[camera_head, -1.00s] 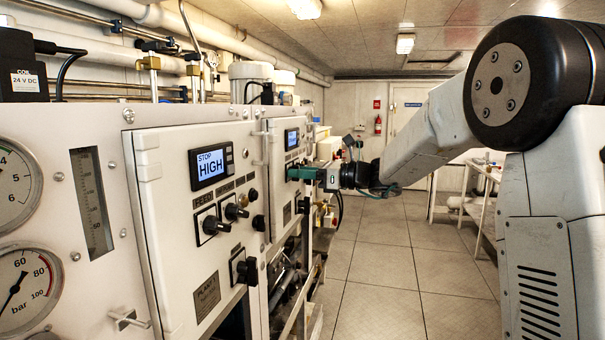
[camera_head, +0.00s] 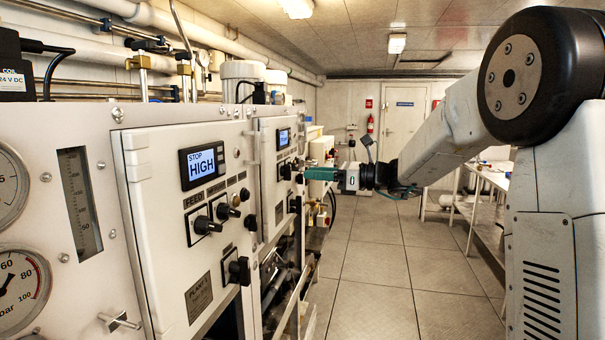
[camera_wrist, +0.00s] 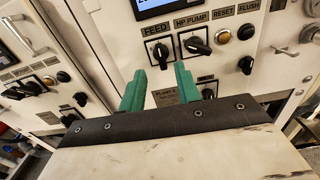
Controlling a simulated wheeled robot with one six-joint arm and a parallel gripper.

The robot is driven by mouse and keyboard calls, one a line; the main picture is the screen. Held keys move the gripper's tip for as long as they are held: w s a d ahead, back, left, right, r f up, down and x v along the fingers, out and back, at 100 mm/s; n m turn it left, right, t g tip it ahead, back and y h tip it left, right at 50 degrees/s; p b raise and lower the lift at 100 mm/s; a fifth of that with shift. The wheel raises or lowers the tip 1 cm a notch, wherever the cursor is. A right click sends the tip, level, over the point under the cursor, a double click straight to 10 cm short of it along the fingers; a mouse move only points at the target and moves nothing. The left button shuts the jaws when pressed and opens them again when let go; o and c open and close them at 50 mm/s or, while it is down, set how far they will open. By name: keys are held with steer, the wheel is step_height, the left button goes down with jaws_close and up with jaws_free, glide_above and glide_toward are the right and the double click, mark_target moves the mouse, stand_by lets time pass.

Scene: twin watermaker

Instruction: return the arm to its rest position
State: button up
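My arm reaches from the right of the head view toward the panel row, bent at its large dark joint. My gripper (camera_head: 308,174) has green fingers and is seen side-on there, level with the far panel and in front of it. In the wrist view my gripper (camera_wrist: 160,69) shows two green fingers set apart with nothing between them. Behind them is a panel with FEED (camera_wrist: 157,51) and HP PUMP (camera_wrist: 197,45) knobs and a PLANT 2 plate (camera_wrist: 164,97). The fingers appear clear of the knobs.
The near panel (camera_head: 185,220), with its STOP HIGH screen (camera_head: 202,164), and the far panel (camera_head: 275,175) line the left side. A table (camera_head: 487,178) stands at the right. The tiled floor (camera_head: 380,270) between is clear.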

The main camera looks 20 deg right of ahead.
steer(key=shift+s+d, duration=0.45)
steer(key=shift+d, duration=0.15)
steer(key=s+a+f+n+g+h, duration=0.2)
steer(key=s+a+f+n+g, duration=0.15)
steer(key=s+f+n, duration=0.35)
steer(key=s+a+f+n+g+h, duration=0.25)
steer(key=s+f+n+g, duration=0.2)
steer(key=s, duration=0.45)
steer(key=s+d+f+n+h, duration=0.1)
steer(key=s+n+h, duration=0.4)
steer(key=s, duration=0.7)
steer(key=s+d+f+n+h, duration=0.2)
steer(key=s+n+h, duration=0.3)
steer(key=s+n, duration=0.3)
steer(key=s, duration=0.4)
steer(key=shift+s+f+g, duration=0.25)
steer(key=shift+f+g, duration=0.05)
steer(key=shift+f, duration=0.05)
